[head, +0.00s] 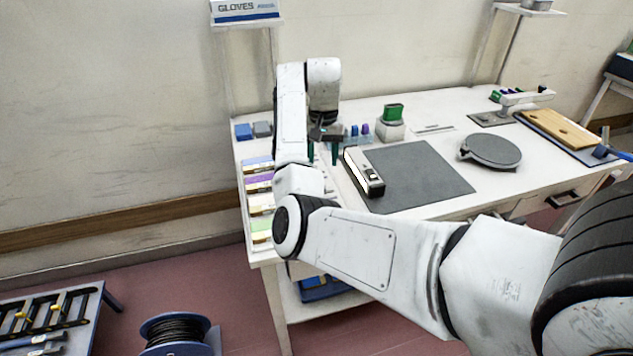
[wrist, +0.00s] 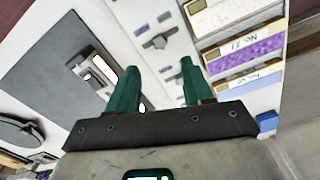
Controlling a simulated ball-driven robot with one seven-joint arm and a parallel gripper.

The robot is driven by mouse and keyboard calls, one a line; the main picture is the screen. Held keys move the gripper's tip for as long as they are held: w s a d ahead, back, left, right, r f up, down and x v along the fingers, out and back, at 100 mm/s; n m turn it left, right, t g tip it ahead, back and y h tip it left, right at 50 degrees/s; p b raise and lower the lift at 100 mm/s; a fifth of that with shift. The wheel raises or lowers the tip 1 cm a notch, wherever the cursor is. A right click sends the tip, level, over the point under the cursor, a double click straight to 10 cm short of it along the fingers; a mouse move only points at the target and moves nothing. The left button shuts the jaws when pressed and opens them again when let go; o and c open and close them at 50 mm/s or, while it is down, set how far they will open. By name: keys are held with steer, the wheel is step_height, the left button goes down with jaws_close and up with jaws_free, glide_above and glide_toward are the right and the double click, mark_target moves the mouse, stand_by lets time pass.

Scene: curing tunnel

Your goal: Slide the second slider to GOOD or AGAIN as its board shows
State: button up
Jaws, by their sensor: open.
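My gripper (head: 322,152) is over the left part of the bench, its two green fingers pointing down. In the wrist view the fingers of my gripper (wrist: 160,82) are apart with nothing between them. Beyond them is a pale panel with a grey slider knob (wrist: 157,42) and small purple-grey marks. Further panel parts are hidden behind the fingers. Beside the panel lie a purple board (wrist: 243,54), a blue board (wrist: 240,80) and a cream board (wrist: 238,17). In the head view, the purple board (head: 258,182) lies in a column of boards. Their markings are too small to read surely.
A dark mat (head: 420,178) with a boxy device (head: 364,172) lies right of my gripper. A green-topped container (head: 391,125), a round grey plate (head: 490,151) and a wooden board (head: 560,129) stand farther right. A shelf post rises at the back left.

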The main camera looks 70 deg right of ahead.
step_height(320, 180, down, 9)
stand_by(0.4)
jaws_close()
stand_by(0.4)
